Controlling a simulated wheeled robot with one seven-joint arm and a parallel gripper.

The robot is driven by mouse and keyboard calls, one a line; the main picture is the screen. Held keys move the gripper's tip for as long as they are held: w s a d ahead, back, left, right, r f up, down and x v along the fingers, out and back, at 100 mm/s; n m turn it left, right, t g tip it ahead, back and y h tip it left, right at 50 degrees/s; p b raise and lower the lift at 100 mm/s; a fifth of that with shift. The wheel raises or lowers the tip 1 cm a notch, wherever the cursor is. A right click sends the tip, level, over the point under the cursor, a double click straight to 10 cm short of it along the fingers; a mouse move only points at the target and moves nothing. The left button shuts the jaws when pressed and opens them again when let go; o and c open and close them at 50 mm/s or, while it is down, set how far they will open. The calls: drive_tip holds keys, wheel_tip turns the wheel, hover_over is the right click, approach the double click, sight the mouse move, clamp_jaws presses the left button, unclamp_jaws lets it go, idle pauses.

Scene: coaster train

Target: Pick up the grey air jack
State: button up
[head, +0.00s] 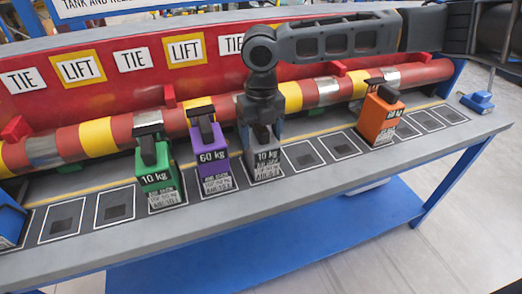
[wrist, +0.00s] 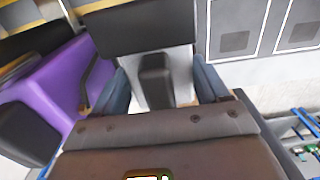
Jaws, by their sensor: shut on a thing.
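The grey air jack (head: 266,160) stands on the bench among a row of jacks, with a "10 kg" label on its front. My gripper (head: 264,128) comes down on it from above and is shut on its upper part. In the wrist view, the two fingers of my gripper (wrist: 168,90) sit on either side of the grey jack's dark handle (wrist: 156,80). The gripper covers much of the jack's top. The jack appears upright at its place on the bench; I cannot tell whether its base is lifted.
A purple 60 kg jack (head: 211,157) stands close on the left, also near the fingers in the wrist view (wrist: 60,85). A green 10 kg jack (head: 157,178) is further left, an orange jack (head: 380,118) further right. A striped pipe (head: 100,137) runs behind. Empty marked squares lie between grey and orange.

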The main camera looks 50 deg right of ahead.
clamp_jaws()
drive_tip(key=shift+r, duration=0.1)
drive_tip(key=shift+r, duration=0.1)
drive_tip(key=shift+r, duration=0.65)
wheel_tip(320, 180, up, 2)
drive_tip(key=shift+r, duration=0.1)
drive_tip(key=s+d+r+p, duration=0.6)
drive_tip(key=s+d+r, duration=0.1)
drive_tip(key=d, duration=0.3)
drive_tip(key=shift+d+r, duration=0.2)
drive_tip(key=shift+r, duration=0.45)
